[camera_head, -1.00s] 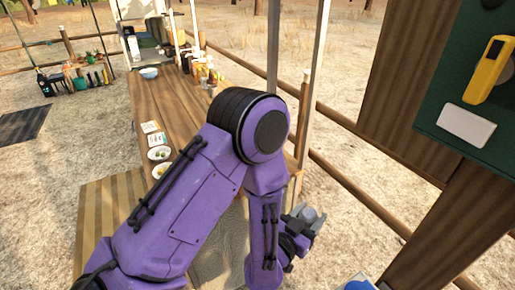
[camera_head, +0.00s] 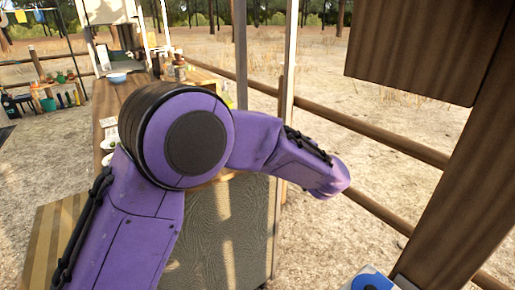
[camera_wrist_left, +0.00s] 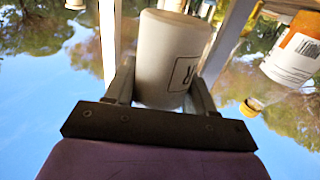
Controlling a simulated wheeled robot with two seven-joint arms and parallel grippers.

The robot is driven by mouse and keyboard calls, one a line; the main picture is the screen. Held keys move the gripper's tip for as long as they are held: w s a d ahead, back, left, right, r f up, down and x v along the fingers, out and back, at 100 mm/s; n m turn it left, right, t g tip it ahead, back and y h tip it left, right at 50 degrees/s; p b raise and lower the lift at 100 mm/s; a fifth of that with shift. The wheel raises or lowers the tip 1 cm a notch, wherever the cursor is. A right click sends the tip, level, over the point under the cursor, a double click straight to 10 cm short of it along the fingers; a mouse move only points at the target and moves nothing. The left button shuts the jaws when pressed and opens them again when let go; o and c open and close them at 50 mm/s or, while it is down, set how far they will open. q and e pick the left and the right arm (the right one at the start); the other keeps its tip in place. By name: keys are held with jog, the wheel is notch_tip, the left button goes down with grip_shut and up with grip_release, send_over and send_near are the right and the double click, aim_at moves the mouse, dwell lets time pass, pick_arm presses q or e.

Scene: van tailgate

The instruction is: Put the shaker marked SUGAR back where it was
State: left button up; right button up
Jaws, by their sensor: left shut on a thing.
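In the left wrist view my left gripper (camera_wrist_left: 165,80) is shut on a pale grey cylindrical shaker (camera_wrist_left: 168,45). A dark-outlined square label shows on its side, partly cut off by a finger, and I cannot read its word. The wrist picture looks upside down, with sky below. In the head view my purple left arm fills the middle, and its forearm reaches right; the gripper and shaker are not visible there. My right gripper is not in view.
A wooden counter (camera_head: 110,100) runs back behind my arm, with a blue bowl (camera_head: 117,78) and bottles (camera_head: 179,69) at its far end. A white-and-orange bottle (camera_wrist_left: 292,48) and a yellow-capped bottle (camera_wrist_left: 250,106) show in the wrist view. A wooden panel (camera_head: 420,50) hangs at right.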

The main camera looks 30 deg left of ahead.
pick_arm(q)
jog(key=x, duration=1.4)
jog(key=shift+w+a, duration=0.1)
jog(key=shift+w, duration=0.05)
jog(key=shift+w+a, duration=0.25)
jog(key=shift+a, duration=0.2)
notch_tip(320, 180, down, 4)
jog(key=shift+d+r, duration=0.1)
jog(key=shift+r, duration=0.15)
jog(key=o, duration=1.1)
jog(key=shift+f, duration=0.2)
jog(key=shift+r, duration=0.1)
